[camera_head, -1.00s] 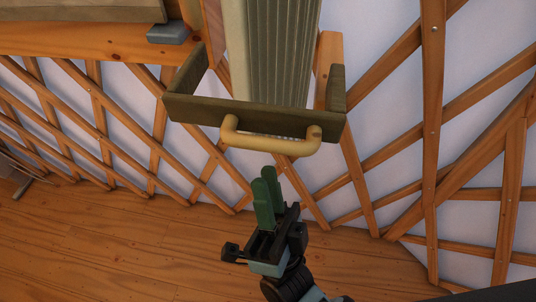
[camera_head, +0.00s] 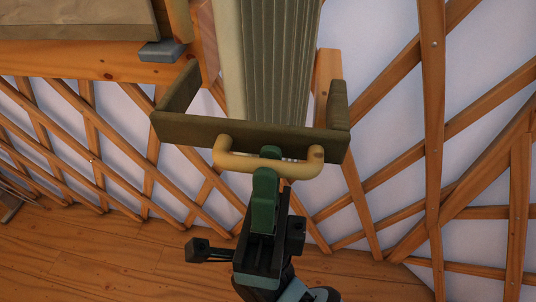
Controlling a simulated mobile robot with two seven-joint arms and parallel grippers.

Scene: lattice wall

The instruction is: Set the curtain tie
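The curtain is a pale green pleated panel (camera_head: 278,60) hanging at the top middle. A dark olive U-shaped band (camera_head: 190,128), likely the curtain tie, surrounds its lower part, with side arms running back toward the wall. A cream handle (camera_head: 303,165) is on the band's front. My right gripper (camera_head: 267,162) is at the middle of this handle, coming from below. One green finger shows in front of the bar and the other tip shows behind it. The fingers look apart, with the bar between them; contact cannot be seen. My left gripper is not in view.
A wooden lattice wall (camera_head: 432,120) with white backing stands behind and on both sides. A wooden ledge (camera_head: 90,62) and a small grey block (camera_head: 162,51) are at upper left, near the band's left arm. The plank floor (camera_head: 95,255) below is clear.

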